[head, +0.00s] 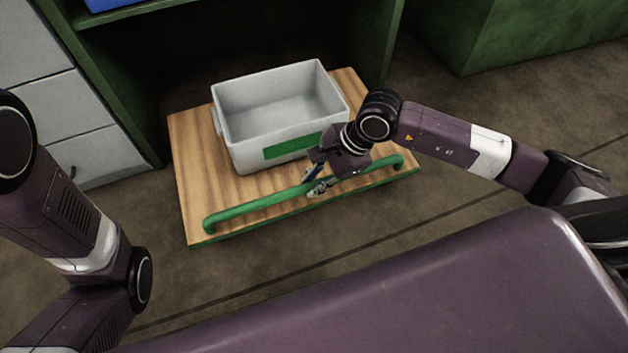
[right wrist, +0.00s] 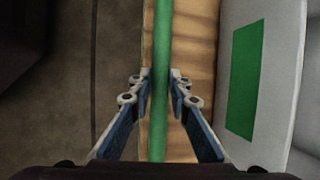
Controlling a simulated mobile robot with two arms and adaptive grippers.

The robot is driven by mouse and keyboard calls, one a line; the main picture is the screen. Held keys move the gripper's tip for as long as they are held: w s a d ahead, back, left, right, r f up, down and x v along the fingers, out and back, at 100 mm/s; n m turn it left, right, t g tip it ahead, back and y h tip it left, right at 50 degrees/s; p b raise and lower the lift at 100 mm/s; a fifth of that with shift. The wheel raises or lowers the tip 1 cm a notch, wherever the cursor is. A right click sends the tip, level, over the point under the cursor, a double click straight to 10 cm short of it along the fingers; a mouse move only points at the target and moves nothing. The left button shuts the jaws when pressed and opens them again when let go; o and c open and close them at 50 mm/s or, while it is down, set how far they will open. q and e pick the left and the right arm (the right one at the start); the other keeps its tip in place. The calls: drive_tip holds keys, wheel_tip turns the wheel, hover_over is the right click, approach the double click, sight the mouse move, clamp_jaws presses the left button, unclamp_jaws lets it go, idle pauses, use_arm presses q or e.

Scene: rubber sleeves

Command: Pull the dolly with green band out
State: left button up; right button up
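The dolly (head: 190,190) is a flat wooden board with a green front edge and a green bar handle (head: 255,207) along its front. It sticks out from the green shelf bay. A light grey bin (head: 236,125) with a green band (head: 292,146) stands on it. My right gripper (head: 317,183) is at the middle of the bar.
A green shelf unit (head: 385,50) frames the bay behind the dolly. Grey drawers (head: 90,130) stand at the left and a green cabinet (head: 520,40) at the back right. The brown floor (head: 300,240) in front of the dolly is clear up to my base.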

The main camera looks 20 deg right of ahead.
clamp_jaws()
drive_tip(key=shift+s+p, duration=0.4)
drive_tip(key=shift+s, duration=0.25)
drive_tip(key=o, duration=0.7)
unclamp_jaws()
drive_tip(key=shift+d+r, duration=0.1)
drive_tip(key=v, duration=1.1)
drive_tip(key=shift+d+r, duration=0.1)
drive_tip(key=shift+r, duration=0.25)
